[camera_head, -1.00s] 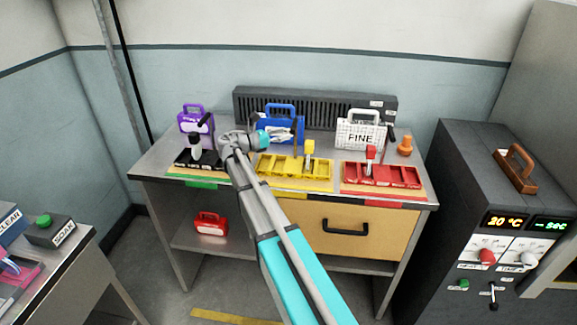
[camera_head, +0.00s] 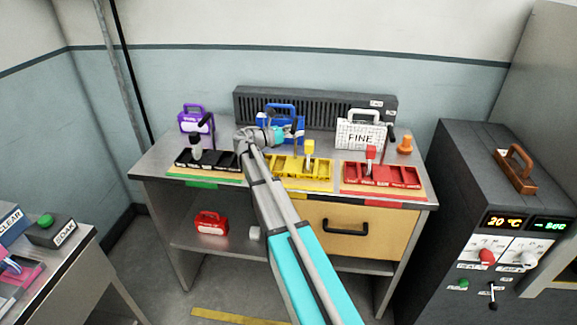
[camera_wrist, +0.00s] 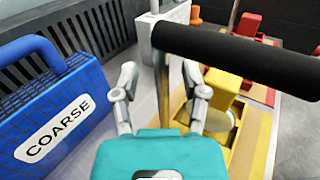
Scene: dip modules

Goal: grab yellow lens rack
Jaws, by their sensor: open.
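The yellow lens rack (camera_head: 318,183) sits on the table, a low tray with compartments and an upright yellow block (camera_head: 310,148). Its left end is partly hidden behind my arm. In the wrist view the yellow block (camera_wrist: 224,88) shows right of my fingers, partly hidden by a black bar. My gripper (camera_head: 297,130) is open, behind and left of the block, in front of the blue COARSE case (camera_head: 290,110). In the wrist view my gripper (camera_wrist: 164,88) has its fingers spread, with a metal post (camera_wrist: 163,92) seen between them. I cannot tell if they touch it.
A black rack (camera_head: 200,163) stands left and a red rack (camera_head: 380,178) right. The COARSE case (camera_wrist: 35,120) fills the wrist view's left side. The white FINE case (camera_head: 358,132) and an orange knob piece (camera_head: 405,146) stand at the back right. A grey vent (camera_head: 240,105) backs the table.

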